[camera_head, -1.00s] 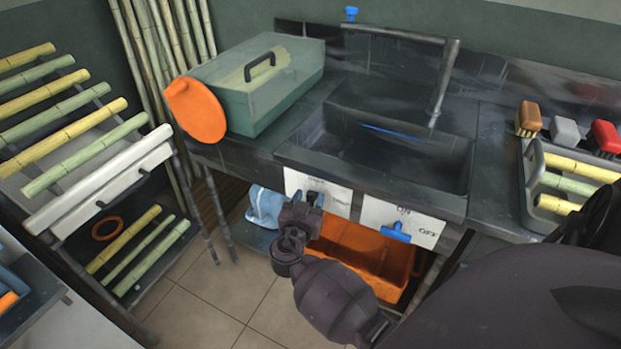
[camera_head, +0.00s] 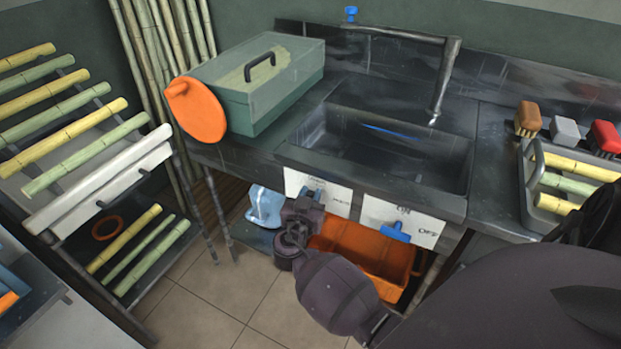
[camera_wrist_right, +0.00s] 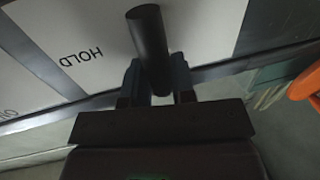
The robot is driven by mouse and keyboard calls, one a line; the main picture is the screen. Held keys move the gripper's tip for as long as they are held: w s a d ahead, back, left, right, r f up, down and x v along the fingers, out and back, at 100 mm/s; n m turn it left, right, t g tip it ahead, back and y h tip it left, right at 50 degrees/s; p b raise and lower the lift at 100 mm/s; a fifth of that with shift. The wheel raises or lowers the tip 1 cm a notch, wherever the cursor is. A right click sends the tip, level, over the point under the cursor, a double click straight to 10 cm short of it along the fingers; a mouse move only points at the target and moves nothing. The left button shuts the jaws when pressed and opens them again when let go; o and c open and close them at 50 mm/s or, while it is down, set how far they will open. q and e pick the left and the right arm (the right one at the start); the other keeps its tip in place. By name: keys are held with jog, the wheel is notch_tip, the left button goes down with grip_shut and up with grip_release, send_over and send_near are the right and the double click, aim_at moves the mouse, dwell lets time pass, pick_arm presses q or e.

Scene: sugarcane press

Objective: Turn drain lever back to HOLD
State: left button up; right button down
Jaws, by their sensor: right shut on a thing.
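The drain lever (camera_head: 313,191) sits on the left white label plate (camera_head: 337,198) on the front of the sink. In the right wrist view it is a dark rod (camera_wrist_right: 147,38) beside the printed word HOLD (camera_wrist_right: 80,57). My right gripper (camera_head: 304,211) is at the plate's lower edge and hides part of the lever. In the right wrist view the right gripper's fingers (camera_wrist_right: 157,84) are shut on the rod, one on each side. The plate's wording is too small to read fully in the head view. My left gripper is not in view.
A second white plate (camera_head: 425,232) marked ON and OFF holds a blue lever (camera_head: 396,232) just to the right. An orange crate (camera_head: 365,258) lies under the sink. A light blue jug (camera_head: 264,205) stands close left of my right gripper. The sink basin (camera_head: 390,155) is above.

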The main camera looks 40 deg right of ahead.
jog(key=shift+w+a+n, duration=0.1)
jog(key=shift+n, duration=0.6)
jog(key=shift+w+a+n+y, duration=0.15)
jog(key=shift+n+y, duration=0.15)
jog(key=shift+n, duration=0.2)
jog(key=n, duration=0.1)
jog(key=n+g, duration=0.1)
jog(key=n, duration=0.1)
jog(key=shift+w+a+f+p, duration=0.1)
jog(key=shift+w+f+p, duration=0.05)
jog(key=shift+w+p, duration=0.2)
jog(key=shift+w+a+f+n+g+p, duration=0.15)
jog(key=shift+f+n+g+p, duration=0.3)
jog(key=shift+n, duration=1.25)
jog(key=shift+w+f+n+g+p, duration=0.15)
jog(key=shift+f+n+g+p, duration=0.3)
jog(key=shift+n, duration=1.25)
jog(key=shift+w+a+f+n+g+p, duration=0.2)
jog(key=shift+n+g, duration=0.4)
jog(key=shift+n, duration=1.1)
jog(key=shift+s+d+f, duration=0.1)
jog(key=shift+d, duration=0.05)
